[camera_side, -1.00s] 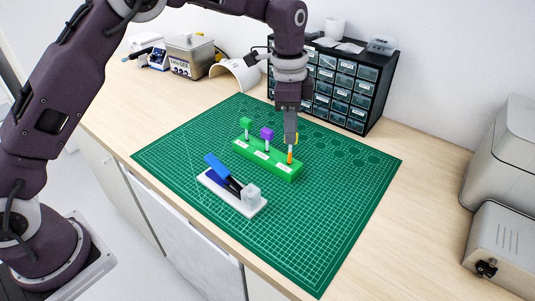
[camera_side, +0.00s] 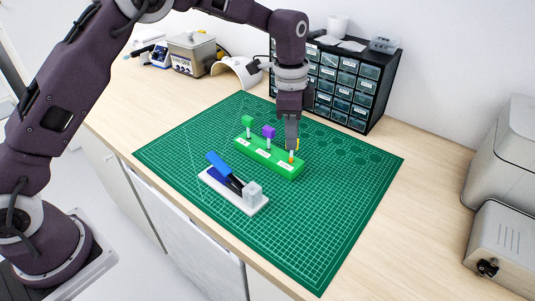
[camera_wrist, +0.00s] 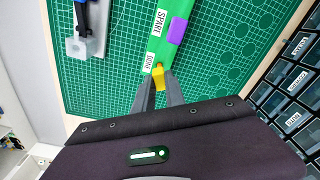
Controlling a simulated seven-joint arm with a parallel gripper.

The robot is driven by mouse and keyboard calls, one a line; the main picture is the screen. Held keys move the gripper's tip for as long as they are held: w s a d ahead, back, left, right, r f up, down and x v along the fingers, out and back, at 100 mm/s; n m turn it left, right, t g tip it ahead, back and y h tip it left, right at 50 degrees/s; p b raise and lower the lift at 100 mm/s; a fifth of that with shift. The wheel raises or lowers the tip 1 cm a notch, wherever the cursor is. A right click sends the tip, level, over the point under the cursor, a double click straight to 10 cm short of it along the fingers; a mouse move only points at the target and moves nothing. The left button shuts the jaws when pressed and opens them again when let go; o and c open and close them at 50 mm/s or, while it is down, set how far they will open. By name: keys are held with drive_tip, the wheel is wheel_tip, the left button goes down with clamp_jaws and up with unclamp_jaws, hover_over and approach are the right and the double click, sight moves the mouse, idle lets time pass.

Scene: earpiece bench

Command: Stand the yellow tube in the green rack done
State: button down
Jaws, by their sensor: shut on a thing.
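The green rack (camera_side: 258,159) stands on the cutting mat and also shows in the wrist view (camera_wrist: 160,47). My gripper (camera_side: 292,146) is over the rack's right end, shut on the yellow tube (camera_side: 298,143). In the wrist view, my gripper (camera_wrist: 158,82) has its fingers on either side of the yellow cap (camera_wrist: 158,76), beside the label that reads DONE. An orange lower part of the tube shows below the fingers, upright at the rack's top. How deep it sits in the rack is hidden.
A green-capped tube (camera_side: 247,121) and a purple-capped tube (camera_side: 269,132) stand in the rack. A white block (camera_side: 245,208) with a blue-handled tool (camera_side: 217,162) lies in front. A drawer cabinet (camera_side: 345,90) stands behind. The mat's right side (camera_side: 345,200) is clear.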

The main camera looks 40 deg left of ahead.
drive_tip(key=shift+f, duration=0.1)
drive_tip(key=c, duration=1.3)
unclamp_jaws()
drive_tip(key=r, duration=0.7)
drive_tip(key=shift+s+a, duration=0.15)
drive_tip(key=shift+a, duration=0.05)
drive_tip(key=shift+r, duration=0.1)
